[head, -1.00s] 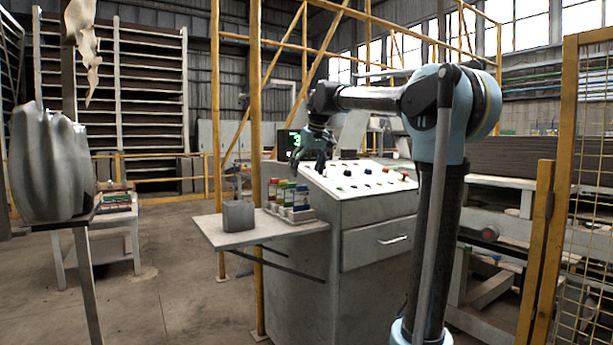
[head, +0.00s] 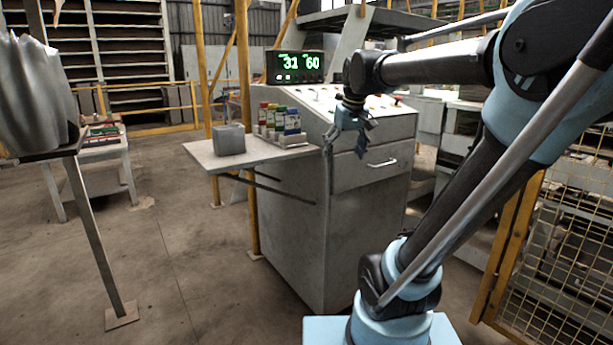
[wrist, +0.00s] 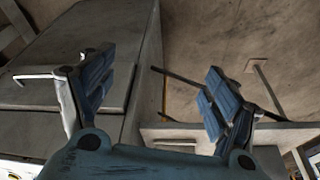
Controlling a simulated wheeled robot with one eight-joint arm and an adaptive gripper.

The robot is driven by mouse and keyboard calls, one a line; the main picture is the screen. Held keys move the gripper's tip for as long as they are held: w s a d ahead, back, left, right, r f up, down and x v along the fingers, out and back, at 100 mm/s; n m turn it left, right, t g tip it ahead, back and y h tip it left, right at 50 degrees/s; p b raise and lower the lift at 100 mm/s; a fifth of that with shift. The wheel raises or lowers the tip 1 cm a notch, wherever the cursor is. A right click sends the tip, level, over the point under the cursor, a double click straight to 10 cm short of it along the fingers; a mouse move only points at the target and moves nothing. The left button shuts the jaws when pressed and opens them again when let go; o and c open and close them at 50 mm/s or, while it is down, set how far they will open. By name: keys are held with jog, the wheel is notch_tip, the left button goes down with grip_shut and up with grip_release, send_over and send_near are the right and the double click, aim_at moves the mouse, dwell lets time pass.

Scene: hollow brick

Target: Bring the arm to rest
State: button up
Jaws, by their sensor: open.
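My gripper (head: 346,150) hangs from my bent arm in front of the grey control cabinet (head: 305,225), near its drawer (head: 372,167). In the wrist view my gripper (wrist: 160,65) has its two blue-padded fingers spread apart with nothing between them. The cabinet front and the drawer handle (wrist: 35,76) show beyond the left finger. I cannot tell how much gap there is between the gripper and the cabinet.
A side shelf (head: 205,157) holds a grey hollow block (head: 229,140) and a rack of coloured bottles (head: 292,122). A lit display (head: 296,66) stands behind the sloped panel. A yellow mesh fence (head: 545,255) is at right.

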jog(key=s+d+f+m, duration=0.1)
jog(key=s+d+f, duration=0.1)
jog(key=s+f, duration=0.4)
jog(key=s+d+f+m, duration=0.1)
jog(key=s+d+f, duration=0.2)
jog(key=s+f, duration=0.3)
jog(key=s+d+f+m+g+h, duration=0.1)
jog(key=s+d+f, duration=0.1)
jog(key=s+f, duration=0.5)
notch_tip(320, 180, down, 4)
jog(key=shift+d+r, duration=0.1)
jog(key=shift+d, duration=0.2)
